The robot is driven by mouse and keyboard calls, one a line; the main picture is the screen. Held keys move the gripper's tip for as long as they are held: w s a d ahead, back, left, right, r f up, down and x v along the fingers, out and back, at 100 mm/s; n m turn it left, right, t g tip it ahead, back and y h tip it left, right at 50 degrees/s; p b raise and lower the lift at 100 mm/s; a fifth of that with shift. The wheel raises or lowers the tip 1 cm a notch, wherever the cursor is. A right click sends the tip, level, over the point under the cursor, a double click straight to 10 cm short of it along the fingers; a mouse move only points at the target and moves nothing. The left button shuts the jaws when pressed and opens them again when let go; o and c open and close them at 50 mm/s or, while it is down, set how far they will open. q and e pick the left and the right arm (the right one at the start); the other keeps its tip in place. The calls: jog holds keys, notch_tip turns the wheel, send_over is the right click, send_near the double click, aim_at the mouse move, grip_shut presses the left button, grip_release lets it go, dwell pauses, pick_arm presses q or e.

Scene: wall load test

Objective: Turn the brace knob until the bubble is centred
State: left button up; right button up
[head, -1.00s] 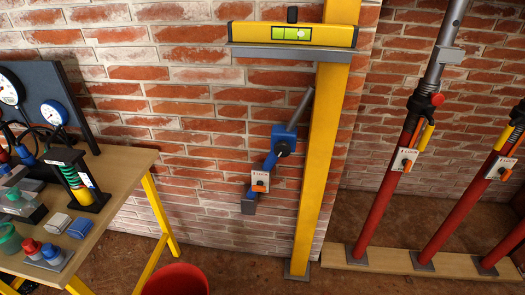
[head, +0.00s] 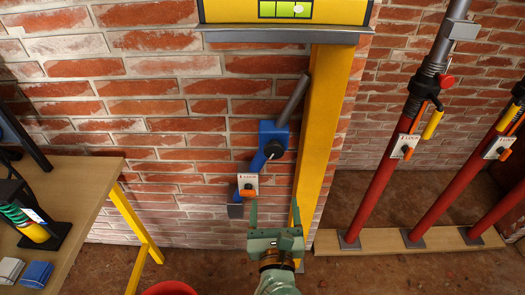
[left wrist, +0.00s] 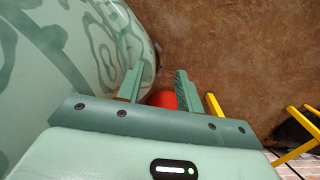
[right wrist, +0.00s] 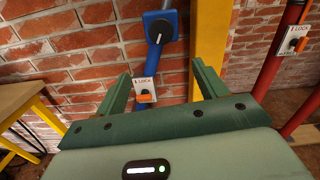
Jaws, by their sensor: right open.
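The blue brace (head: 266,160) is fixed to the brick wall beside a yellow post (head: 330,120). Its dark knob (head: 270,151) also shows in the right wrist view (right wrist: 161,32). Below it is a white LOCK tag (head: 247,181) with an orange lever (head: 248,193). The yellow level (head: 230,12) is cut by the top edge; its green vial (head: 272,9) shows a bubble right of the middle. My right gripper (head: 274,205) is open and empty, below and in front of the brace. My left gripper (left wrist: 160,70) is open and empty, seen only in the left wrist view.
A wooden bench (head: 85,180) with yellow legs stands at left, holding a green-coiled device (head: 32,225). A red bucket (head: 168,288) is on the floor at the bottom. Red props (head: 385,180) on a wooden plank (head: 400,243) stand at right.

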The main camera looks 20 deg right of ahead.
jog(key=r+m, duration=0.1)
jog(key=b, duration=0.2)
send_near(274, 154)
jog(key=x, duration=0.8)
jog(key=shift+w+f, duration=0.1)
jog(key=shift+w+d, duration=0.15)
jog(key=shift+w, duration=0.35)
pick_arm(q)
jog(key=shift+s+d+f, duration=0.1)
jog(key=shift+s+f, duration=0.85)
jog(key=shift+f, duration=0.1)
jog(key=shift+s, duration=0.1)
pick_arm(e)
jog(key=c, duration=1)
